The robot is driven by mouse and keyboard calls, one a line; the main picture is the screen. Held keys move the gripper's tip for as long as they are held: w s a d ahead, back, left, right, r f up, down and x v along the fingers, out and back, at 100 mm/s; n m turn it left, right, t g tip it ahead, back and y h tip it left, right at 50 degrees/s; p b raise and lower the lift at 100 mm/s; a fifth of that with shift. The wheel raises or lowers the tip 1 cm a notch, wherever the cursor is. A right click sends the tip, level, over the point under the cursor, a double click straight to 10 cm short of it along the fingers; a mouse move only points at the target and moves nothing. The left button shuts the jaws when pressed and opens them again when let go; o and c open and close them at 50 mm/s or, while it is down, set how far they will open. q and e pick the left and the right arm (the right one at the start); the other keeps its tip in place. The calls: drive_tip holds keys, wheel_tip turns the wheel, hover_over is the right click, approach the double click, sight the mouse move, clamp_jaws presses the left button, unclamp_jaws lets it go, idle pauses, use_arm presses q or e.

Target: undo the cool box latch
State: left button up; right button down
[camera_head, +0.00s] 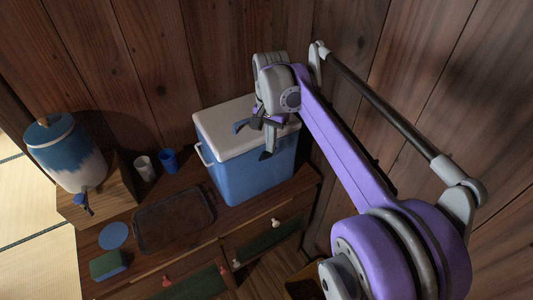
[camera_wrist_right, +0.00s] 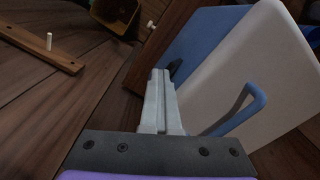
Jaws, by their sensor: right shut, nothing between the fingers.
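The cool box (camera_head: 240,180) has a blue body and a white lid (camera_head: 225,128). The lid lies down on the body. In the right wrist view the blue body (camera_wrist_right: 205,42) and pale lid (camera_wrist_right: 265,70) fill the right side. A blue loop-shaped part (camera_wrist_right: 242,112) sticks out by the lid; it also shows in the head view (camera_head: 240,127). My right gripper (camera_head: 268,150) is shut and empty at the box's front upper edge. A small dark piece (camera_wrist_right: 176,70) shows beside its fingertips (camera_wrist_right: 161,72); I cannot tell if it is the latch. My left gripper is not in view.
The box stands on a wooden cabinet (camera_head: 262,214) against plank walls. A dark tray (camera_head: 173,220), a white cup (camera_head: 144,168), a blue cup (camera_head: 168,161), a drink dispenser (camera_head: 66,153), a blue disc (camera_head: 113,236) and a green sponge-like block (camera_head: 108,265) are to the left.

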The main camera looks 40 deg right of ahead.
drive_tip(key=shift+s+a+f+b, duration=0.15)
drive_tip(key=shift+s+f+b, duration=0.25)
drive_tip(key=shift+s+f, duration=0.4)
idle(0.4)
drive_tip(key=shift+f, duration=0.1)
drive_tip(key=shift+s+f, duration=0.1)
idle(0.4)
